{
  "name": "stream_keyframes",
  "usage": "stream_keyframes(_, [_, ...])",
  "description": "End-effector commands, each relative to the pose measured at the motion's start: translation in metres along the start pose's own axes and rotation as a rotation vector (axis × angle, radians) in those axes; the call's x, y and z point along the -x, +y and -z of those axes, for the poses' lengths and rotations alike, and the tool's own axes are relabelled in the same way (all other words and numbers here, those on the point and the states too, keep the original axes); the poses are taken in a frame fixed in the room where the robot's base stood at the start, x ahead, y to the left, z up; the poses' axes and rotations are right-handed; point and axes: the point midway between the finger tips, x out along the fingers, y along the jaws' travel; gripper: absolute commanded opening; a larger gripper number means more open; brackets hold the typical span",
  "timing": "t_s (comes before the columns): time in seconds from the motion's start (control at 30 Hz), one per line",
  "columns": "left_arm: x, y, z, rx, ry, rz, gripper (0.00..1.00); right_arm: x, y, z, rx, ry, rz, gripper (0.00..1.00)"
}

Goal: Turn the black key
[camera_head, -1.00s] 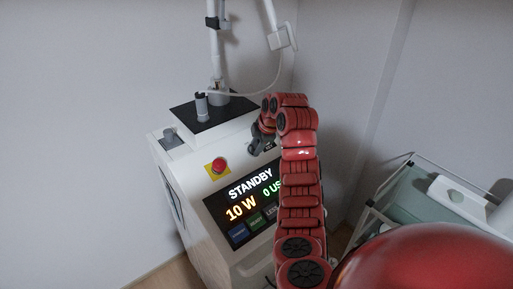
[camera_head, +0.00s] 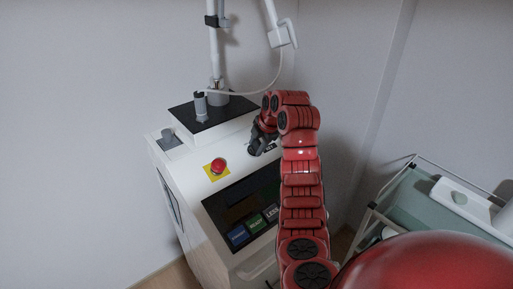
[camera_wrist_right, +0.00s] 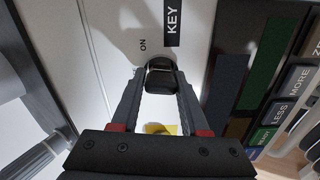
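The black key (camera_wrist_right: 161,76) is on the white top panel of the machine, beside the printed labels KEY and ON. In the wrist view my right gripper (camera_wrist_right: 160,84) has one finger on each side of the key, and both fingertips appear to press on it. In the head view my right gripper (camera_head: 258,143) reaches down to the panel right of the red button, and the key there is hidden or too small to tell. My left gripper is not in view.
A red button (camera_head: 219,166) on a yellow plate is left of my right gripper. The machine's screen (camera_head: 243,203) is dark apart from coloured buttons along its lower edge. A pole (camera_head: 215,60) rises behind. A cart (camera_head: 419,196) stands at right.

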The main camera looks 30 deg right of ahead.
Motion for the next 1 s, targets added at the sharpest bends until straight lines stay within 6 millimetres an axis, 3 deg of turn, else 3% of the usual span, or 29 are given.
stream_keyframes(0.03, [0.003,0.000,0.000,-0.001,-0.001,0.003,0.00,-0.003,-0.002,-0.001,-0.003,-0.001,0.000,0.54])
stream_keyframes(0.17, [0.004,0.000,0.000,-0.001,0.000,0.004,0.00,-0.004,-0.002,0.000,-0.003,0.000,0.000,0.76])
stream_keyframes(0.57, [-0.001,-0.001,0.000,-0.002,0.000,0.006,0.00,-0.003,-0.002,0.000,-0.048,0.000,0.002,0.76])
stream_keyframes(0.77, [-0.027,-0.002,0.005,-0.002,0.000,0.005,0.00,0.001,-0.001,0.002,-0.285,0.002,0.012,0.76])
stream_keyframes(1.0, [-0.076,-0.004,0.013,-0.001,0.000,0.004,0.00,0.006,0.003,0.002,-0.666,-0.001,0.011,0.76])
